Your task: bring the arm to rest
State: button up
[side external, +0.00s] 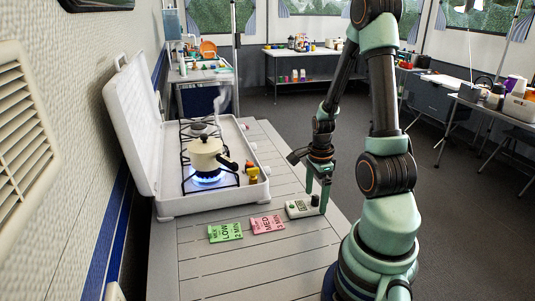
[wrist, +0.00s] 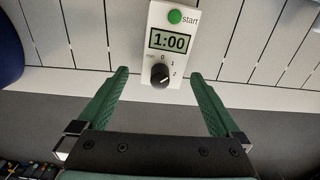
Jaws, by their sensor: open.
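My gripper (side external: 322,192) points down at the right edge of the slatted table, next to a white timer (side external: 300,208). In the wrist view my gripper (wrist: 160,74) has its two green fingers spread wide with nothing held between them. The timer (wrist: 172,18) shows ahead of and between the fingertips, with a green start button, a display reading 1:00 and a black knob. I cannot tell from these views whether a finger touches the timer.
A white camp stove (side external: 215,196) with its lid up stands at the left. A cream pot (side external: 205,153) sits over a lit blue flame, with steam above it. A green LOW card (side external: 225,232) and a pink MED card (side external: 268,224) lie in front. Bare slats (side external: 260,265) are nearest the camera.

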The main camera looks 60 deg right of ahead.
grip_shut()
dwell(1.5)
jog(key=m, duration=0.5)
jog(key=shift+m, duration=0.4)
jog(key=m, duration=0.6)
grip_release()
jog(key=shift+r, duration=0.1)
jog(key=shift+r, duration=3.45)
